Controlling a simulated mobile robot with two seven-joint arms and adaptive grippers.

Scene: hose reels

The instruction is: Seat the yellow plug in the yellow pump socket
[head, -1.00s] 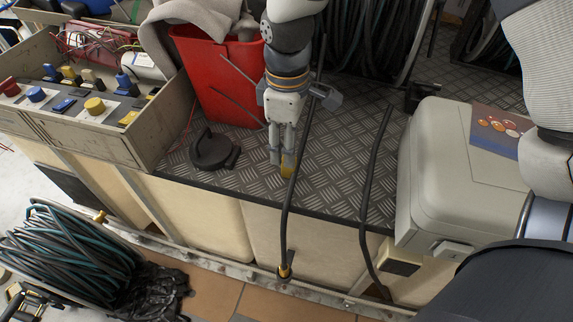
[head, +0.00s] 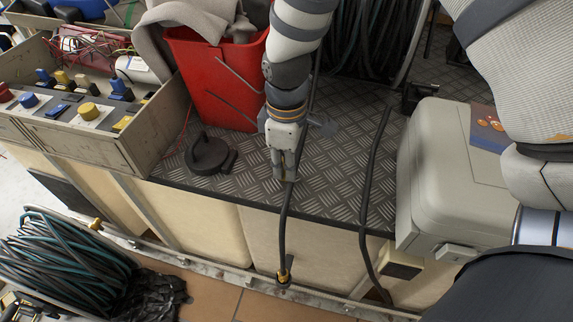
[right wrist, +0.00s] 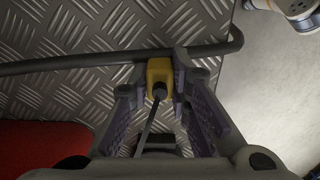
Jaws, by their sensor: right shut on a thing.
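My right gripper (head: 284,175) points down over the front part of the ridged metal deck, beside a black hose. In the right wrist view its fingers (right wrist: 160,95) are shut on the yellow plug (right wrist: 159,72), with a thin dark cable running from the plug toward the camera. In the head view the fingers hide the plug. A yellow fitting (head: 284,276) shows at the low end of the black hose (head: 282,232), below the deck's front edge. I cannot tell whether it is the pump socket. My left gripper is not in view.
A grey case (head: 432,175) stands right. A control box (head: 120,140) with coloured knobs is far left. A second hose (head: 369,180) crosses the deck (head: 335,165).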

